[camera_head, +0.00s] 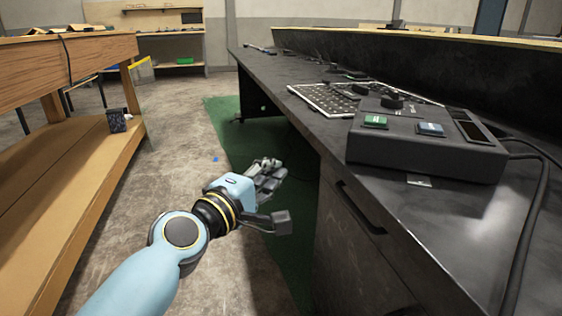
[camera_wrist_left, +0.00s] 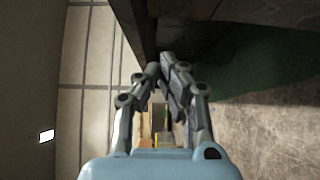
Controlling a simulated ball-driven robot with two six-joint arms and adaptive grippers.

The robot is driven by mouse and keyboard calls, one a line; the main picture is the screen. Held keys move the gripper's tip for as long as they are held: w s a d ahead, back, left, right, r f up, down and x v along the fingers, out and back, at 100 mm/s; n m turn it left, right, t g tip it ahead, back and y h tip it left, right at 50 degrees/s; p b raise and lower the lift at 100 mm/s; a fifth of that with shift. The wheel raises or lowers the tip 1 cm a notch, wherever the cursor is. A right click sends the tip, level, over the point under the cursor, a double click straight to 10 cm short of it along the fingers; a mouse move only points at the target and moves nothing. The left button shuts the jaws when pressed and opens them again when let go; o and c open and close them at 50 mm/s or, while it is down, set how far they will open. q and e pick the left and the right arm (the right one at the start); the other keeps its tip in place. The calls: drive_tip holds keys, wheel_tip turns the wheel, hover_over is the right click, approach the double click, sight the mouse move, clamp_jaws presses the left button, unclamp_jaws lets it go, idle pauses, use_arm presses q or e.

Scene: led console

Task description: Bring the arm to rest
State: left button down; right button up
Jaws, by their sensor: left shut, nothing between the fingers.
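My left arm comes in from the lower left in the head view. Its gripper (camera_head: 270,173) hangs over the floor and green mat, beside the dark console desk's front edge and apart from it. In the left wrist view the fingers (camera_wrist_left: 160,70) come together at the tips, with nothing between them. My right gripper is in neither view.
A wooden bench (camera_head: 60,190) stands at the left. The floor (camera_head: 175,150) between is mostly clear.

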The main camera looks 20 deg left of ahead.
use_arm(q)
drive_tip(key=s+a+f+m+g+y, duration=0.15)
drive_tip(key=s+f+m+g, duration=0.25)
drive_tip(key=s+f, duration=0.75)
drive_tip(key=s+a+f+m+g, duration=0.3)
drive_tip(key=s+f+m+g, duration=0.15)
drive_tip(key=s+f, duration=0.65)
drive_tip(key=s+a+f+m+g+y, duration=0.15)
drive_tip(key=s+f+m+g, duration=0.3)
drive_tip(key=s+f, duration=0.7)
drive_tip(key=s+a+f+m+g+p, duration=0.1)
drive_tip(key=s+a+g+p, duration=0.1)
drive_tip(key=s+p, duration=0.5)
drive_tip(key=s+a+f+m+g+y+p, duration=0.1)
drive_tip(key=s+p, duration=0.6)
drive_tip(key=s, duration=0.7)
drive_tip(key=a+f+m+g, duration=0.1)
drive_tip(key=a, duration=0.1)
drive_tip(key=shift+a+p, duration=0.3)
drive_tip(key=shift+p, duration=0.05)
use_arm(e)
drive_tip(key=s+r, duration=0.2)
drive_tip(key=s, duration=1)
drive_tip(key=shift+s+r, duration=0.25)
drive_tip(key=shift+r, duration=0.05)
use_arm(q)
drive_tip(key=shift+s+f, duration=0.1)
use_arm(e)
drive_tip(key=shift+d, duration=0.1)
